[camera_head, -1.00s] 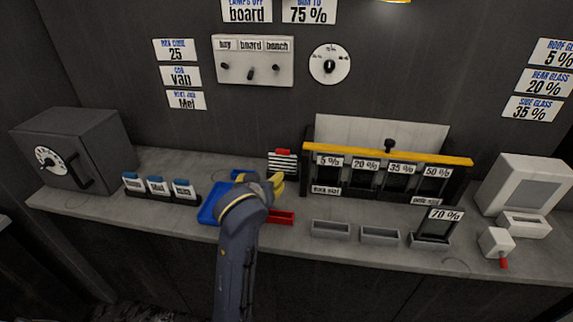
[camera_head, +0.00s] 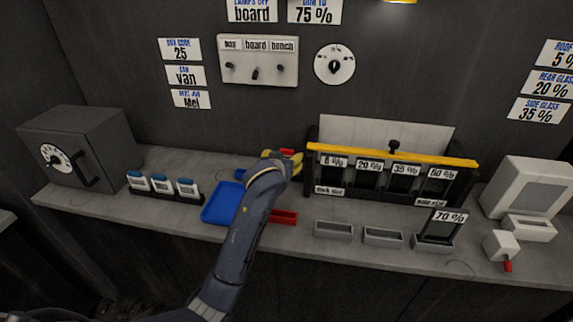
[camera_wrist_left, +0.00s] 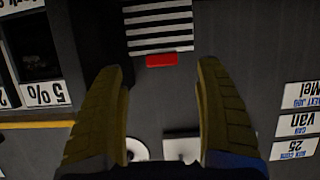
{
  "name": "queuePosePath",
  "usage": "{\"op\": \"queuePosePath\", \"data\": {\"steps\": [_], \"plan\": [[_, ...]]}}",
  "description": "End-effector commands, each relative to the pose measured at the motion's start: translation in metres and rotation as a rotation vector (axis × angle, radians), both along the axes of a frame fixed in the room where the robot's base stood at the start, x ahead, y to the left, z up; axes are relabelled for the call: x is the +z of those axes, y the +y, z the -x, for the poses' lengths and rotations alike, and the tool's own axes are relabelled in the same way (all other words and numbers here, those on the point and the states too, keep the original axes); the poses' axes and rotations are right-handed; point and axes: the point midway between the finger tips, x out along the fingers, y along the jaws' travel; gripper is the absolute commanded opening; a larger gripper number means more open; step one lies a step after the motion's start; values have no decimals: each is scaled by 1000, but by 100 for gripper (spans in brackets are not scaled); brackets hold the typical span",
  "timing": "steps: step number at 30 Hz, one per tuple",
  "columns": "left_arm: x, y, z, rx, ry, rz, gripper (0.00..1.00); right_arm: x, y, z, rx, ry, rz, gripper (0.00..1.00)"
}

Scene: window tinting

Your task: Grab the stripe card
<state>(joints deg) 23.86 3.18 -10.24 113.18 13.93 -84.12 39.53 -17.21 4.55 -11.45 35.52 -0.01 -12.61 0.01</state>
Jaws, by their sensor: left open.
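The stripe card (camera_wrist_left: 158,27), with black and white stripes and a red tab (camera_wrist_left: 161,60), shows at the top of the left wrist view, beyond and between the open fingers. In the head view only its red tab (camera_head: 287,152) shows; my gripper hides the striped part. My left gripper (camera_head: 290,162) is at the card's place, just left of the yellow-topped rack. In the left wrist view my left gripper (camera_wrist_left: 163,100) has its yellow fingers wide apart with nothing between them. My right gripper is not in view.
The rack with a yellow bar (camera_head: 390,155) stands close to the right of the gripper. A blue tray (camera_head: 221,204) and a red tray (camera_head: 284,217) lie nearer the counter front. A grey safe-like box (camera_head: 75,150) stands at the left. Several small holders sit along the counter.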

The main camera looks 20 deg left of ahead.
Motion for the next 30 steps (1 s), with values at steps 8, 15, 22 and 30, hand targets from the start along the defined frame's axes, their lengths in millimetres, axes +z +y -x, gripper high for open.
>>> {"op": "queuePosePath", "data": {"steps": [8, 15, 22, 30], "plan": [[-5, 2, -11, 2, 0, -1, 71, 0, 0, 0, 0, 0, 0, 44], [-17, 7, -35, 2, 1, -3, 71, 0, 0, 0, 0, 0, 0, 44], [-24, 8, -52, 2, 1, -1, 71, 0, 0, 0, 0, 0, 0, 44], [-25, 8, -55, 1, 0, 1, 71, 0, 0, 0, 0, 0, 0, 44]]}}
